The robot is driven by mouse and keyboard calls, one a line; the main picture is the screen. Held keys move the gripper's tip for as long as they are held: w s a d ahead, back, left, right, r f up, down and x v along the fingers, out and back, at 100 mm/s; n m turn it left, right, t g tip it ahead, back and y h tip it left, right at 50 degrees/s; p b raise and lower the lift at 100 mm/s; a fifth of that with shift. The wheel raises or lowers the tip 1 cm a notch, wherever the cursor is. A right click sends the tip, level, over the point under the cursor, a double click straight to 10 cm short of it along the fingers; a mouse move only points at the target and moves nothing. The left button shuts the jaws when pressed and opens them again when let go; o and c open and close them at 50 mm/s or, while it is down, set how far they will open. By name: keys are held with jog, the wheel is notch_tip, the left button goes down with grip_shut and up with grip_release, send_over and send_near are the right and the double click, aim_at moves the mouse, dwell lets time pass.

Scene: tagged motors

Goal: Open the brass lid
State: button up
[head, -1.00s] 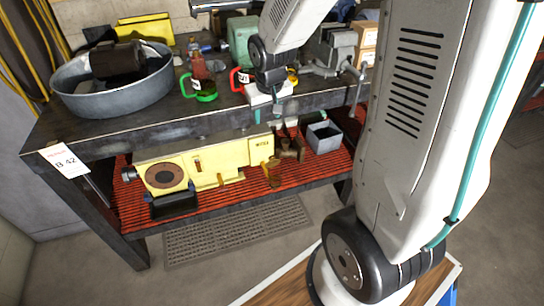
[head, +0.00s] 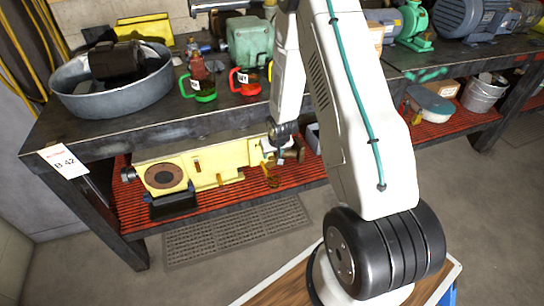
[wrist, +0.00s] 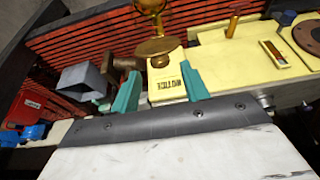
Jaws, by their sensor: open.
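The yellow machine (head: 205,172) lies on the lower red shelf, and it also fills the upper right of the wrist view (wrist: 225,60). A round, flat brass disc, which looks like the brass lid (wrist: 158,46), shows beside its end in the wrist view. A shiny amber-brass cup-like part (wrist: 150,7) is just past the disc, cut by the top edge; I cannot tell how they join. In the head view the brass part (head: 272,172) is small. My gripper (wrist: 160,88) is open, its teal fingers apart, with the disc just beyond the fingertips.
A grey open box (wrist: 84,78), a dark brass fitting (wrist: 124,66) and a blue object (wrist: 32,133) lie near the fingers. A black tray (head: 173,204) sits at the shelf front.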

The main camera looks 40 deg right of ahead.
aim_at(272, 157)
jog(key=shift+x, duration=1.8)
